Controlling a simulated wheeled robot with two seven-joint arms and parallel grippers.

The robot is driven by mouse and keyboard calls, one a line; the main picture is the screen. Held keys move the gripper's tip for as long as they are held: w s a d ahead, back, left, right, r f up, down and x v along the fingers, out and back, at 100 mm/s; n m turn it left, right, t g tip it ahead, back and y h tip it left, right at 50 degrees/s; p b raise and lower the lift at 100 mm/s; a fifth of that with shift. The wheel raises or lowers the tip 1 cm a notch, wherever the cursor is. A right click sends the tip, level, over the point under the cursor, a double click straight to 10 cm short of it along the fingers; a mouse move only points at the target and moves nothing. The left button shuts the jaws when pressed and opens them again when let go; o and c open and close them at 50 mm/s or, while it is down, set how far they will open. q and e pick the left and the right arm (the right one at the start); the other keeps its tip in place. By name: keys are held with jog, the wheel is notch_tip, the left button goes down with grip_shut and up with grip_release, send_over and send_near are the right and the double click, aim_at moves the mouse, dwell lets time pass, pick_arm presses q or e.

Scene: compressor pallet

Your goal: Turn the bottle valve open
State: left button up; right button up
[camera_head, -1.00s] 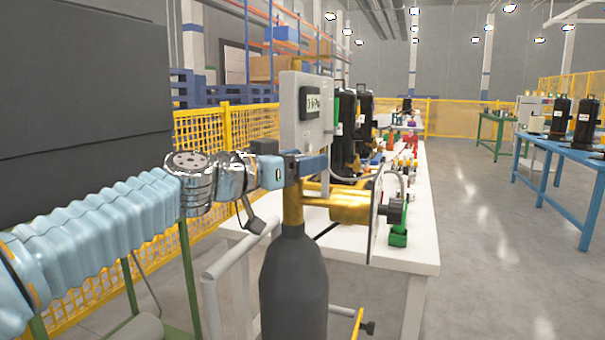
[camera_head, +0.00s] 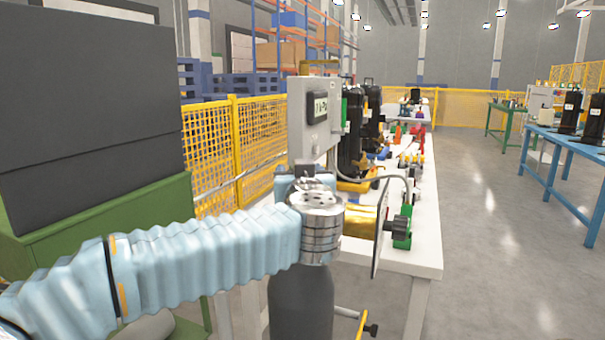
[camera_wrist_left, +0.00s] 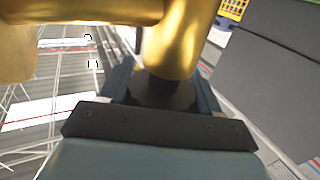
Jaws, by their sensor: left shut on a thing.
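The dark bottle (camera_head: 300,305) stands upright in front of the white table in the head view. Its brass valve (camera_head: 362,220) shows to the right of my left wrist, which hides the bottle's neck. In the left wrist view the brass valve (camera_wrist_left: 172,50) fills the top. My left gripper (camera_wrist_left: 165,84) has its fingers on both sides of a dark round part (camera_wrist_left: 163,95) against the brass, and is shut on it. In the head view my wrist hides the fingers. My right gripper is in neither view.
A grey box with a display (camera_head: 313,115) stands behind the wrist. A black knob (camera_head: 397,228), a thin plate and a green stand (camera_head: 403,240) are to the right. The white table (camera_head: 425,225) holds several parts. A yellow fence (camera_head: 215,150) runs behind.

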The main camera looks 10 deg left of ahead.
pick_arm(q)
jog(key=shift+s+a+n+g+y, duration=0.15)
jog(key=shift+n+g+y, duration=0.45)
jog(key=shift+n+y, duration=0.5)
jog(key=shift+w+a+n+g+y, duration=0.1)
jog(key=shift+n+g+y, duration=0.55)
jog(key=shift+y, duration=0.75)
jog(key=shift+s, duration=0.1)
jog(key=o, duration=1)
jog(key=shift+c, duration=0.2)
jog(key=v, duration=0.7)
jog(key=shift+b, duration=0.4)
jog(key=shift+s+d+f, duration=0.1)
jog(key=shift+s+d, duration=0.05)
jog(key=shift+s, duration=0.1)
